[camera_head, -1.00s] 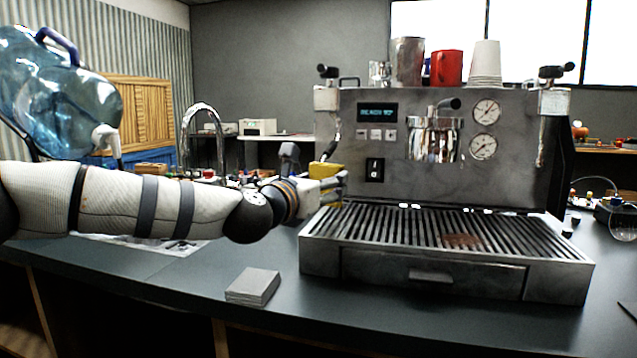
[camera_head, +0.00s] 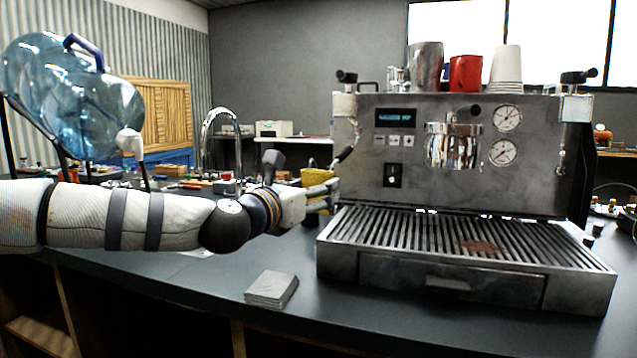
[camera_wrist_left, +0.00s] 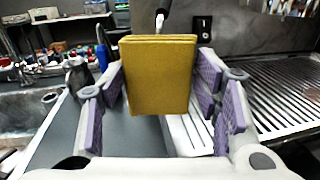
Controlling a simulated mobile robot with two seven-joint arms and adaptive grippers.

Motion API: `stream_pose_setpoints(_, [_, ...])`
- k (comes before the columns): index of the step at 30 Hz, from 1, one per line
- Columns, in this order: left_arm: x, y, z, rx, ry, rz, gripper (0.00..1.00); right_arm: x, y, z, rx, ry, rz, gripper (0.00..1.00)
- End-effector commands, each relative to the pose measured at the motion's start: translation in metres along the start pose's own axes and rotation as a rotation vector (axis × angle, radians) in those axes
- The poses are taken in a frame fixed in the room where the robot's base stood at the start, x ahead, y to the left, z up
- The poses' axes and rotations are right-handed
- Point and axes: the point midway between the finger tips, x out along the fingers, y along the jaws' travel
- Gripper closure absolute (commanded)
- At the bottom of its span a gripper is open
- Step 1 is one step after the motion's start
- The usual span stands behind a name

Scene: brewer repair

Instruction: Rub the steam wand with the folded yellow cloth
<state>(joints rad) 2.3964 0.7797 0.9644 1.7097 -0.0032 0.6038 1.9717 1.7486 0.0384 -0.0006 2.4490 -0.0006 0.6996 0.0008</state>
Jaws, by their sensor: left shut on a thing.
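The folded yellow cloth (camera_head: 315,177) is held upright between the fingers of my left gripper (camera_head: 335,188), at the left end of the espresso machine (camera_head: 470,180). In the left wrist view the cloth (camera_wrist_left: 158,78) stands between the purple finger pads, and the gripper (camera_wrist_left: 160,95) is shut on it. The steam wand (camera_head: 346,152) hangs at the machine's left front corner, close to the cloth. In the wrist view a piece of it (camera_wrist_left: 161,18) shows just above the cloth, and the cloth hides the rest. I cannot tell whether they touch. My right gripper is not in view.
The slotted drip tray (camera_head: 465,240) juts forward to the right of the gripper. A grey stack (camera_head: 271,288) lies on the dark counter in front. A tap (camera_head: 205,135) and small items stand behind the arm. A mug (camera_head: 465,73) and cups sit on the machine.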

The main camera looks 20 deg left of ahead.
Motion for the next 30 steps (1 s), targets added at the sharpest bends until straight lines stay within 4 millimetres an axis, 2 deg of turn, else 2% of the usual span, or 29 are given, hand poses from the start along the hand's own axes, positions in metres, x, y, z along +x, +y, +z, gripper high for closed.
stream_pose_setpoints(1, [-0.007, 0.000, 0.006, 0.000, -0.006, 0.001, 0.65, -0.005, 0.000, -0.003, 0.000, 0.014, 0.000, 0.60])
stream_pose_setpoints(4, [-0.015, 0.000, 0.004, -0.001, -0.004, 0.000, 0.65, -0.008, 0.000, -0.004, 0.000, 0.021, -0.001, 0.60])
stream_pose_setpoints(14, [-0.018, 0.000, 0.000, -0.001, 0.000, 0.000, 0.65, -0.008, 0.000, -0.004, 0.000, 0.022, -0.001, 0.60])
stream_pose_setpoints(21, [-0.044, 0.000, 0.004, 0.000, -0.006, 0.000, 0.65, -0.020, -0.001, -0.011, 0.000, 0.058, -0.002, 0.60])
stream_pose_setpoints(30, [-0.046, -0.001, 0.000, -0.001, 0.000, 0.000, 0.65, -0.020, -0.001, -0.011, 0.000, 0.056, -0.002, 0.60])
